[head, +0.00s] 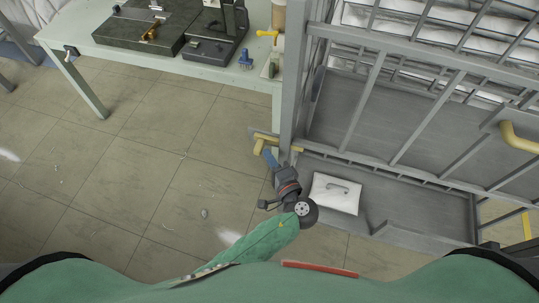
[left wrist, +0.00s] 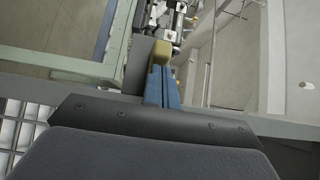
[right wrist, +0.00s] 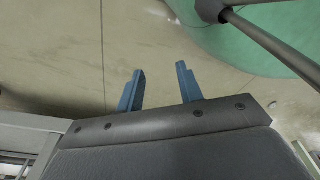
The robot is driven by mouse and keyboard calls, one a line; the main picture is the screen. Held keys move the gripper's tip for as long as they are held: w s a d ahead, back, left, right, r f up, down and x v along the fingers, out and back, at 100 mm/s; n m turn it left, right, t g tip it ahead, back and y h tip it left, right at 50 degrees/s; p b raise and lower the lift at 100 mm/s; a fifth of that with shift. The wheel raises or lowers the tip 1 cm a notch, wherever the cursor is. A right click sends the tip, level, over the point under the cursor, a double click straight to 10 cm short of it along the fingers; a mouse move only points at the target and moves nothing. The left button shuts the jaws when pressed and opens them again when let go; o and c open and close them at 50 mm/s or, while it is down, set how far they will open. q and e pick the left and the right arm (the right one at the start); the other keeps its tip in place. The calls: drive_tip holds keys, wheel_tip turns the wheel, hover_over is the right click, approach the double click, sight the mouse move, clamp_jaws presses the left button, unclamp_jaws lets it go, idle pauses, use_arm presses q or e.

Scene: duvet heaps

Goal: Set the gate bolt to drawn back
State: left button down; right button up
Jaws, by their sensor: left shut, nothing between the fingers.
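The gate bolt appears to be the yellow bar with a short yellow handle (head: 260,146), low on the grey post (head: 289,90) at the left end of the barred frame (head: 370,100). My left gripper (head: 269,155) is shut and empty, its blue fingertips right beside the yellow handle. In the left wrist view the closed fingers (left wrist: 160,75) point at a yellow block (left wrist: 159,52). They look very near or touching; I cannot tell which. How far the bolt is drawn is unclear. My right gripper (right wrist: 158,88) is open and empty over the floor in the right wrist view.
A pale green table (head: 130,60) with dark equipment (head: 205,50) stands at the upper left. A white package (head: 335,193) lies on the frame's grey lower ledge. A thick yellow handle (head: 518,140) is at the far right. The tiled floor (head: 130,160) on the left is mostly free.

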sight(254, 154)
idle(0.3)
